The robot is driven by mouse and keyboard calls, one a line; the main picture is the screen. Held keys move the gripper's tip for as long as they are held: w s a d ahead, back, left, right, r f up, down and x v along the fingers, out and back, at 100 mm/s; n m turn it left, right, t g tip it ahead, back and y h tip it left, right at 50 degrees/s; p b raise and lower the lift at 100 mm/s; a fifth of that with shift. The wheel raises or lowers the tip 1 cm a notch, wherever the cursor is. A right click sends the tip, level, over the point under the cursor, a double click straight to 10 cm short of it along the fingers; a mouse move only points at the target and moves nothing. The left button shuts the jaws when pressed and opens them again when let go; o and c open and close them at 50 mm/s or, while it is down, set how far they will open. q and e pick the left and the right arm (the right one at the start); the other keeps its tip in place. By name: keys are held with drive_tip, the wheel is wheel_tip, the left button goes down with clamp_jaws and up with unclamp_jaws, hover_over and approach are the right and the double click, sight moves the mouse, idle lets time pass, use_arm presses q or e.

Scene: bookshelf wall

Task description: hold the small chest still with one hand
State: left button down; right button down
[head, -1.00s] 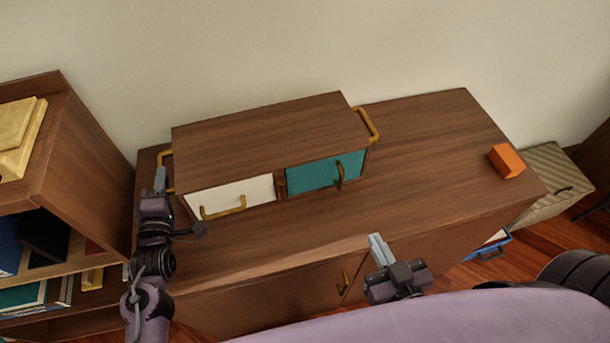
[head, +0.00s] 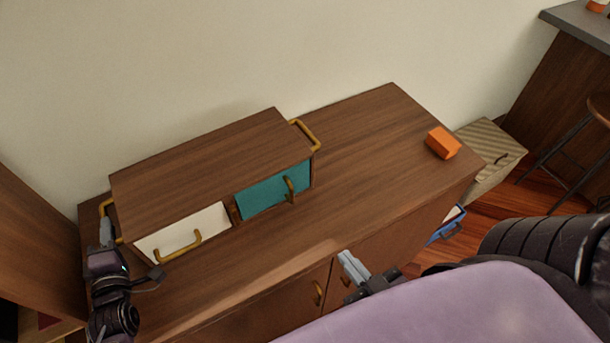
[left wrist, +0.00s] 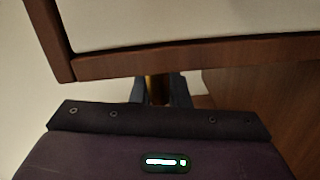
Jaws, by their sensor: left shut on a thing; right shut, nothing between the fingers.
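The small chest (head: 200,170) is a brown wooden box with a white drawer front (head: 182,232), a teal drawer front (head: 262,192) and brass handles. It stands on the low wooden cabinet. My left gripper (head: 106,228) is at the chest's left end, shut on the brass left side handle (head: 104,207). In the left wrist view, the fingers close around the handle (left wrist: 158,90) beneath the chest's lower edge, partly hidden by my wrist. My right gripper (head: 350,265) is shut and empty, in front of the cabinet's front edge, apart from the chest.
An orange block (head: 443,143) lies on the right part of the cabinet top (head: 365,150), which is otherwise clear there. A striped box (head: 490,155) stands on the floor to the right, near a stool (head: 580,140). A bookshelf (head: 30,240) stands close on the left.

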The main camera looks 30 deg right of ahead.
use_arm(q)
drive_tip(key=shift+s+f+p, duration=0.1)
drive_tip(key=shift+f+p, duration=0.2)
drive_tip(key=shift+f, duration=0.05)
idle(0.3)
drive_tip(key=c, duration=1.3)
unclamp_jaws()
drive_tip(key=shift+r, duration=0.1)
drive_tip(key=shift+c, duration=0.2)
drive_tip(key=shift+r, duration=0.1)
